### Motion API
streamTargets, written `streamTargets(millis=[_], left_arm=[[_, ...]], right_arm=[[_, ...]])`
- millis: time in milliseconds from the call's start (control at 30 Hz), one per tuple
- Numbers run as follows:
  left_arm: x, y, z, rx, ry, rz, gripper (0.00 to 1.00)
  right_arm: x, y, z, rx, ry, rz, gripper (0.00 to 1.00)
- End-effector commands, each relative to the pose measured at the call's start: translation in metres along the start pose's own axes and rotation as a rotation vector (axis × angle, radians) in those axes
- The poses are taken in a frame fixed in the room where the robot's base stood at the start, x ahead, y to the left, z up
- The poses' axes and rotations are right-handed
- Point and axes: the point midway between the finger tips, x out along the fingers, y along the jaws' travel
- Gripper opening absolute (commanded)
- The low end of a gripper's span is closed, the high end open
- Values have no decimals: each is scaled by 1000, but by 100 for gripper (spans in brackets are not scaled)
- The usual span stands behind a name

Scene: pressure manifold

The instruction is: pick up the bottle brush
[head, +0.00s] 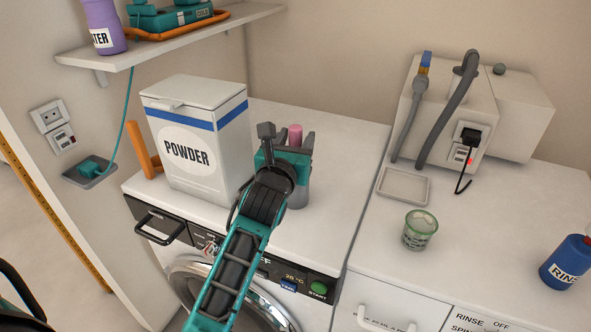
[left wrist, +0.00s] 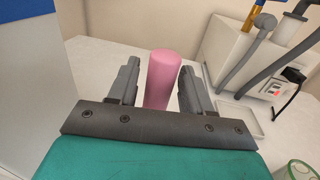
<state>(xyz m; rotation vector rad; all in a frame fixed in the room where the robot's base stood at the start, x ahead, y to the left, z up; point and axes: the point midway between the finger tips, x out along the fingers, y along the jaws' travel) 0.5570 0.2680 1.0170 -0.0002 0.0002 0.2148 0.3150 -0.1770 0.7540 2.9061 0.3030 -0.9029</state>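A pink upright cylinder (head: 295,132), which looks like the handle of the bottle brush, stands over the washing machine top. A grey holder (head: 298,197) shows below it, partly covered by my gripper. My left gripper (head: 290,140) is at the pink handle with its fingers apart. In the left wrist view, the pink handle (left wrist: 160,78) stands upright between the two fingers of my left gripper (left wrist: 160,82). A gap shows at the right finger; contact at the left finger cannot be told. The brush's lower part is hidden. My right gripper is not in view.
A tall powder box (head: 190,145) stands close to the left of my gripper. A green glass (head: 419,230), a shallow tray (head: 403,187) and a blue bottle (head: 568,262) are on the right counter. A shelf (head: 190,38) hangs above left. The machine top behind the handle is clear.

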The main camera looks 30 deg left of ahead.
Motion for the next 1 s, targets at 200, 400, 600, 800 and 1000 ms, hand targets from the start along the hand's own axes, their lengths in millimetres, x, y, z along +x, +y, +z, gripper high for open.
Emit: streamTargets(millis=[200, 400, 600, 800, 1000], left_arm=[[0, 0, 0, 0, 0, 0, 28], [0, 0, 0, 0, 0, 0, 9], [0, 0, 0, 0, -1, 0, 2], [0, 0, 5, 1, -2, -1, 2], [0, 0, 27, 3, -6, 0, 2]], right_arm=[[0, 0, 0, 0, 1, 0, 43], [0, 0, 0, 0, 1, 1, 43], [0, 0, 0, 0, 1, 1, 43], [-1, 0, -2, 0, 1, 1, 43], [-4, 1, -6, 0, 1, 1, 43]])
